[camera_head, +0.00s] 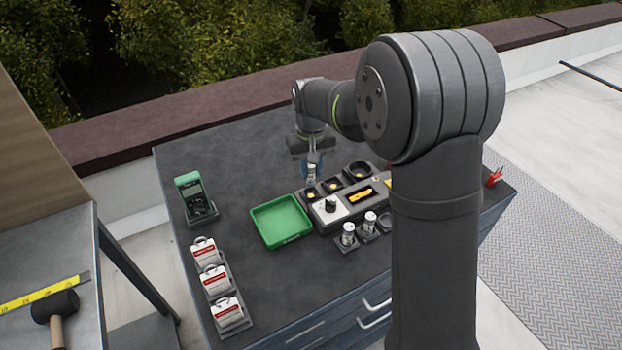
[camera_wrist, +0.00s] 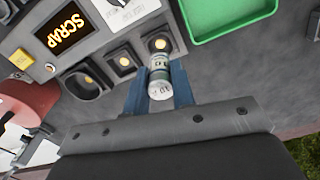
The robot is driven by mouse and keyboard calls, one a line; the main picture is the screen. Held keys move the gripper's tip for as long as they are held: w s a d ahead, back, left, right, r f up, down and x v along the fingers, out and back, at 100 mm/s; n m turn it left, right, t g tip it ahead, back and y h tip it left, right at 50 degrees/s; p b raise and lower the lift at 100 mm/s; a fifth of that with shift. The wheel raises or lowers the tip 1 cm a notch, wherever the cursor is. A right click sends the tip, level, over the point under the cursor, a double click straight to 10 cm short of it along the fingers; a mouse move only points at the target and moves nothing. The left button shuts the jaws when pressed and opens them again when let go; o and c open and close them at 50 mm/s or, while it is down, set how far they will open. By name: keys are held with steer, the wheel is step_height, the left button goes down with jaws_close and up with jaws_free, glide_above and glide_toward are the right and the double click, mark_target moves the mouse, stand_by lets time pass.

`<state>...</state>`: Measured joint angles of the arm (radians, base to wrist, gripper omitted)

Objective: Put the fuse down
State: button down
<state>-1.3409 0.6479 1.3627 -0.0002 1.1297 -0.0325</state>
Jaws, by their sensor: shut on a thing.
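My gripper (camera_head: 312,176) is above the back part of the dark bench top, pointing down. The fuse's far end is by a round dark socket (camera_wrist: 158,40) with a yellow centre on the test panel. I cannot tell whether the fuse touches the socket. The panel (camera_head: 330,208) has several such sockets, a knob and a lit display reading SCRAP (camera_wrist: 62,35).
An empty green tray (camera_head: 281,240) lies just left of the panel. Two white fuses (camera_head: 348,232) stand in dark holders in front of it. A green meter (camera_head: 189,188) and several red-and-white padlock-like items (camera_head: 217,280) are at the left. Bench surface between them is clear.

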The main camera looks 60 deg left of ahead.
mark_target(311, 180)
steer(key=shift+f, duration=2)
steer(key=shift+f, duration=0.1)
steer(key=shift+f, duration=0.25)
steer(key=c, duration=1.2)
jaws_free()
steer(key=shift+c, duration=0.2)
steer(key=shift+r, duration=0.1)
step_height(311, 180, up, 13)
steer(key=shift+f, duration=0.2)
